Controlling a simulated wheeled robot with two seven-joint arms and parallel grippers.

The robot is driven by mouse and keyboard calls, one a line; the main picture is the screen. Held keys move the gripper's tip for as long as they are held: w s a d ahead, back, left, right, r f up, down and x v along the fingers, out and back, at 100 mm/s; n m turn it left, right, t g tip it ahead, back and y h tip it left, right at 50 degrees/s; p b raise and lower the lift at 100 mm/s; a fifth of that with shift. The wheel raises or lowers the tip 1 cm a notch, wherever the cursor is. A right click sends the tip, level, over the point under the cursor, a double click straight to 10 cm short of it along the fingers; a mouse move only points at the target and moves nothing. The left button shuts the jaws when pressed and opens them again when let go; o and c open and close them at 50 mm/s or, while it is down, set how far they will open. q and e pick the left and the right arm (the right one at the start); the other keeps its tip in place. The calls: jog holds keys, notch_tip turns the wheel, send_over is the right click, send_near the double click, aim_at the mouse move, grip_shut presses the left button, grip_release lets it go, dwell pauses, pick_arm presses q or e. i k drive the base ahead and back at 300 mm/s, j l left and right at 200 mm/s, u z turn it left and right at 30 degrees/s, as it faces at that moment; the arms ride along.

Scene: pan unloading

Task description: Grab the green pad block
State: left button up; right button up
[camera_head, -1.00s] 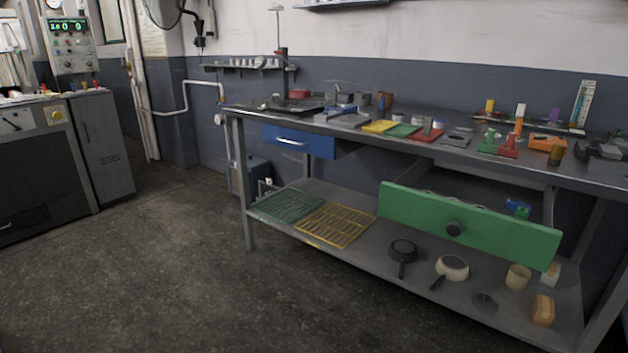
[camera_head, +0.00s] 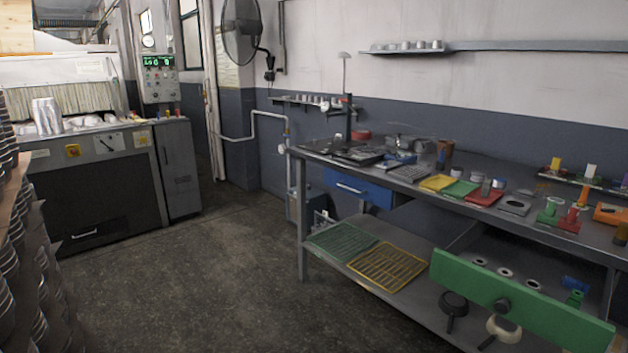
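A flat green pad (camera_head: 461,189) lies on the workbench top, between a flat yellow pad (camera_head: 437,183) and a flat red pad (camera_head: 484,197). A small green block-like piece (camera_head: 550,213) stands further right on the same bench, next to a red one (camera_head: 570,219). I cannot tell for certain which of the two green things is the pad block. Neither of my grippers is in view.
The workbench (camera_head: 400,205) has a blue drawer (camera_head: 358,189). Its lower shelf (camera_head: 411,293) holds a yellow rack (camera_head: 387,267), a dark green rack (camera_head: 342,241) and pans beside a long green board (camera_head: 520,305). The floor (camera_head: 220,290) ahead is clear. Stacked dark items (camera_head: 30,270) stand at left.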

aim_at(576, 297)
jog(key=z, duration=1.5)
